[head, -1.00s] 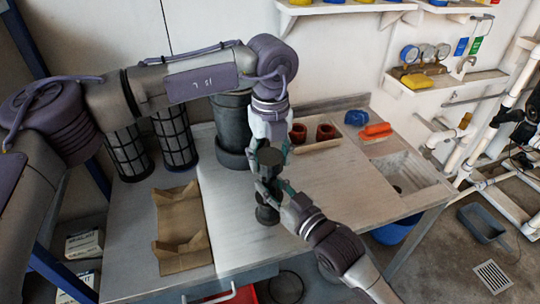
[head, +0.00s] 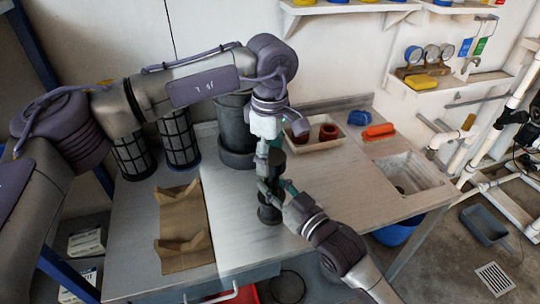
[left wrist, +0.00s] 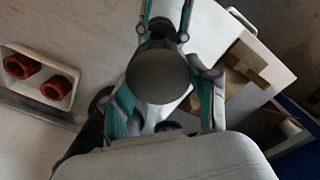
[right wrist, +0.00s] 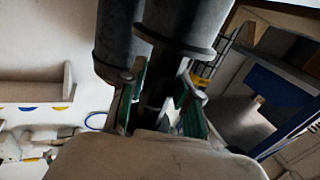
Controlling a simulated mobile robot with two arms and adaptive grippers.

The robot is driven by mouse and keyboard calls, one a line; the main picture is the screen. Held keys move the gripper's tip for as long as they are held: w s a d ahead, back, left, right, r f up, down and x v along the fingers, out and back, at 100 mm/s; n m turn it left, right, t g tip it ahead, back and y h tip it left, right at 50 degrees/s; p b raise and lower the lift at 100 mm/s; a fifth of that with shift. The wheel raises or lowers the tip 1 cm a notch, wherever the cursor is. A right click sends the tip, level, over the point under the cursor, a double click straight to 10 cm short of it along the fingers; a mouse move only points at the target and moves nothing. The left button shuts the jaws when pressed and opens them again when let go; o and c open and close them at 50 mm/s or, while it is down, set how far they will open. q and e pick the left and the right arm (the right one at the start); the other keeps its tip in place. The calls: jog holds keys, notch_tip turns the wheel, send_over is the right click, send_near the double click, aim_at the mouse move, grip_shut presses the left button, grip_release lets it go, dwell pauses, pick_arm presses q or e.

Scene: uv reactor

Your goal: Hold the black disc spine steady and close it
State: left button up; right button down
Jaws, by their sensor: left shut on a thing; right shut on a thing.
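The black disc spine (head: 268,213) stands upright near the middle of the table, its dark base on the tabletop. My left gripper (head: 268,155) comes down from above and is shut at its upper part. In the left wrist view the dark round top (left wrist: 158,75) of the spine sits between the left fingers. My right gripper (head: 274,188) comes from the front right and is shut on the spine lower down. In the right wrist view its green-sided fingers flank the dark shaft (right wrist: 152,105). The fingers hide much of the spine's middle.
A dark grey vessel (head: 232,125) stands behind the spine, with black mesh cages (head: 178,140) to its left. A cardboard piece (head: 183,222) lies left. A white tray (head: 315,145) with dark red rings, an orange item (head: 378,131) and a sink (head: 415,180) are right.

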pick_arm(q)
jog(key=m, duration=0.7)
jog(key=shift+w+d, duration=0.1)
jog(key=shift+w, duration=0.05)
jog(key=m, duration=0.4)
jog(key=shift+d+m, duration=0.1)
jog(key=shift+m, duration=0.3)
jog(key=m, duration=0.7)
jog(key=shift+d, duration=0.1)
jog(key=m, duration=0.5)
jog(key=shift+d+m, duration=0.1)
jog(key=shift+m, duration=0.3)
jog(key=o, duration=0.9)
jog(key=shift+o, duration=0.2)
